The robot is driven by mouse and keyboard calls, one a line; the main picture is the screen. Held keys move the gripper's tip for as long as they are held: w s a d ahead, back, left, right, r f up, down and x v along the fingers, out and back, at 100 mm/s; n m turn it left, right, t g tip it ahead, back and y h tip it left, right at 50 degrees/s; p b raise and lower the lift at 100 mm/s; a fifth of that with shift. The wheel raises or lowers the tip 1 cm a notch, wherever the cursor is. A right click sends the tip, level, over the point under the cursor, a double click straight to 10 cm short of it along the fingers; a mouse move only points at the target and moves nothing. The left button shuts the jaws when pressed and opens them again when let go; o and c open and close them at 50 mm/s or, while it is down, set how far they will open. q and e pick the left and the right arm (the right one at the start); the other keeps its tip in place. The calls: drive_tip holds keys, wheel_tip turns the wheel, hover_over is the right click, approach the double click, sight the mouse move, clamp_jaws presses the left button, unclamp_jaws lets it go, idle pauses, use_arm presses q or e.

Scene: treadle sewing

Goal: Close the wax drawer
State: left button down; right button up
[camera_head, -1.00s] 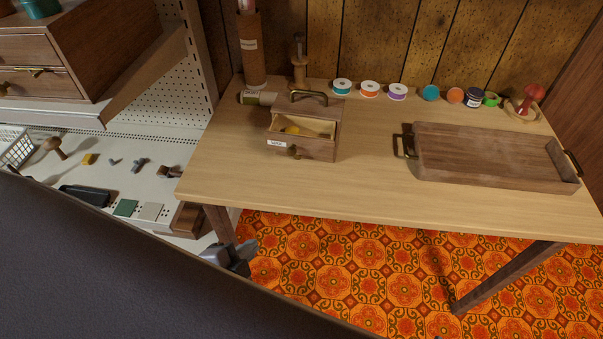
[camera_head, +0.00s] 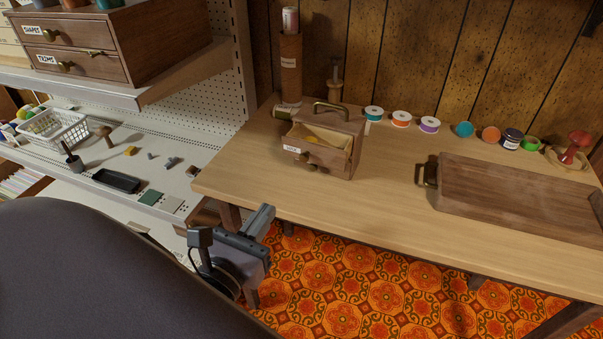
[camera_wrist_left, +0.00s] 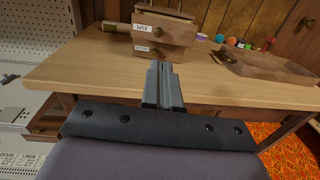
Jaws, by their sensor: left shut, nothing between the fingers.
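The small wooden box (camera_head: 345,120) with a brass handle on top stands on the table. Its upper drawer, the wax drawer (camera_head: 316,152), is pulled out toward the front with yellowish contents inside. In the left wrist view the drawer front (camera_wrist_left: 165,33) bears a WAX label, above a second labelled drawer front (camera_wrist_left: 158,51). My left gripper (camera_head: 266,214) is shut and empty, in front of the table's near edge, below and left of the box. Its closed fingers (camera_wrist_left: 162,70) point at the box from a short distance. My right gripper is not in view.
A wooden tray (camera_head: 520,202) lies on the right of the table (camera_head: 390,202). Several thread spools (camera_head: 401,118) line the back. A tall wooden cylinder (camera_head: 291,70) stands behind the box. A white shelf (camera_head: 120,165) with small items is on the left. The table before the box is clear.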

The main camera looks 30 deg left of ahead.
use_arm(q)
drive_tip(key=p, duration=0.2)
approach(306, 156)
drive_tip(key=w, duration=0.3)
drive_tip(key=w+a, duration=0.1)
drive_tip(key=w, duration=0.1)
drive_tip(key=shift+a+f, duration=0.1)
drive_tip(key=shift+f, duration=0.25)
drive_tip(key=shift+w+a, duration=0.1)
drive_tip(key=shift+w, duration=0.55)
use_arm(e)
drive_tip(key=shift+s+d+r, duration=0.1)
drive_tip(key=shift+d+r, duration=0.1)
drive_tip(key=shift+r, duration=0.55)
use_arm(q)
drive_tip(key=w, duration=0.2)
drive_tip(key=w+p, duration=0.1)
drive_tip(key=w, duration=0.1)
drive_tip(key=w+a, duration=0.1)
drive_tip(key=shift+w, duration=0.65)
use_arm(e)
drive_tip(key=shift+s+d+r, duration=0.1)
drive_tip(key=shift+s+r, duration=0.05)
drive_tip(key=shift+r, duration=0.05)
use_arm(q)
drive_tip(key=shift+s, duration=0.1)
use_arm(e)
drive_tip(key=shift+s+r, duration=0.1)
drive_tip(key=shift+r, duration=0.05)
